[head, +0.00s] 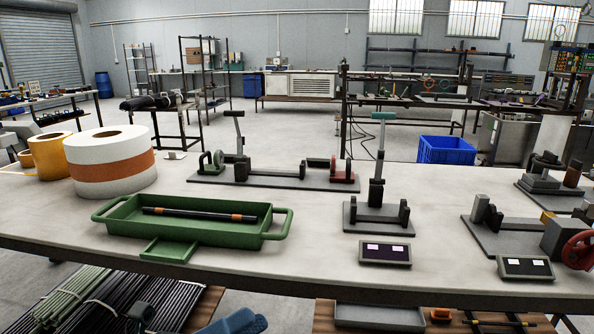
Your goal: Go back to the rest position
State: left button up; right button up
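A green tray (185,233) with loop handles stands on the workbench (310,233), left of the middle. A black rod with orange bands (199,215) lies in it. A grey fixture with an upright lever (377,197) stands right of the tray. A longer base with a lever and green and red parts (273,180) stands behind. A small grey part (141,314) at the bottom edge, lower left, seems to be my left gripper; its fingers cannot be made out. It is below and in front of the bench, apart from the tray. My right gripper is not in view.
A white roll with an orange band (112,161) stands at the left. A fixture with a red handwheel (574,250) stands at the right. Two small display boxes (386,254) are near the front edge. Rods (70,295) and a blue item (238,322) are below the bench.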

pick_arm(q)
jog(key=w+a+f+n+t+y, duration=0.1)
jog(key=a+f+n+t+y, duration=0.35)
jog(key=n, duration=0.75)
jog(key=w+a+f+n+t+y, duration=0.1)
jog(key=f+n+t+y, duration=0.5)
jog(key=n, duration=0.6)
jog(key=s+a+f+n+g+y, duration=0.2)
jog(key=s+f+n+g+y, duration=0.4)
jog(key=f+n, duration=0.65)
jog(key=shift+s+r+m+g+y+p, duration=0.2)
jog(key=shift+r+p, duration=0.45)
jog(key=shift+p, duration=2)
jog(key=shift+r+m+g+y+p, duration=0.3)
jog(key=shift+r+p, duration=0.3)
jog(key=shift+p, duration=2)
jog(key=shift+s+r+m+g+y+p, duration=0.15)
jog(key=shift+r+m+g+p, duration=0.35)
jog(key=shift+p, duration=2.15)
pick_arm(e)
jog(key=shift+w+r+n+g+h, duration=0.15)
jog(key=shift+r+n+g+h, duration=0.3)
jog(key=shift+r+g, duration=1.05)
pick_arm(q)
jog(key=shift+r, duration=0.15)
